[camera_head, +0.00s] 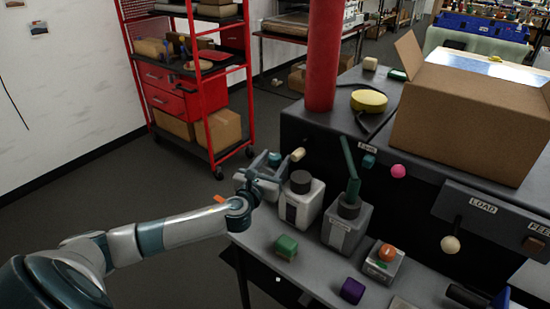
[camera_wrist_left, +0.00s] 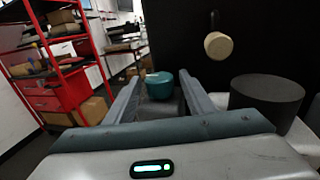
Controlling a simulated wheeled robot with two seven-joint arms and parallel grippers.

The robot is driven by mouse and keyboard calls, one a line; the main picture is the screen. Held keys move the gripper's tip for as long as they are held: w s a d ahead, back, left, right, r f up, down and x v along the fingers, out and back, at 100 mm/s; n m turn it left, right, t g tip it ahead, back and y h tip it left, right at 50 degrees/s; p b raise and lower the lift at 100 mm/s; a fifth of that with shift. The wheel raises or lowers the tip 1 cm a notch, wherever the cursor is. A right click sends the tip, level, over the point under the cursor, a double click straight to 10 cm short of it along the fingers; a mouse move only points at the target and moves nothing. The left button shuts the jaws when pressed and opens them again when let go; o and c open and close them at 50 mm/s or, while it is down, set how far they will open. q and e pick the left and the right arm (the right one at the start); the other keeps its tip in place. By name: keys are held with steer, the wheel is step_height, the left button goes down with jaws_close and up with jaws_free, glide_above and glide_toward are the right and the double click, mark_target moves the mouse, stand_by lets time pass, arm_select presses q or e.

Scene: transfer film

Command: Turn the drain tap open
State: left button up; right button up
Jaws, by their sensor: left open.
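My left gripper (camera_head: 268,173) is open at the left end of the bench. In the left wrist view its two fingers (camera_wrist_left: 158,88) stand apart, and a teal, rounded knob-like piece (camera_wrist_left: 159,83) on a dark block shows in the gap between them. The teal piece (camera_head: 274,158) is just beyond the fingers in the head view; I cannot tell whether they touch it. No drain label is readable, so I cannot confirm that this is the drain tap. A cream knob (camera_head: 298,154) sticks out of the dark panel, right of the fingers; it also shows in the left wrist view (camera_wrist_left: 218,45).
A green block (camera_head: 287,246) and purple block (camera_head: 352,290) lie on the bench. A cardboard box (camera_head: 470,110) sits on the upper shelf.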

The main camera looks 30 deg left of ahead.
arm_select(q)
steer(key=shift+w, duration=0.15)
steer(key=c, duration=1.1)
steer(key=shift+o, duration=0.2)
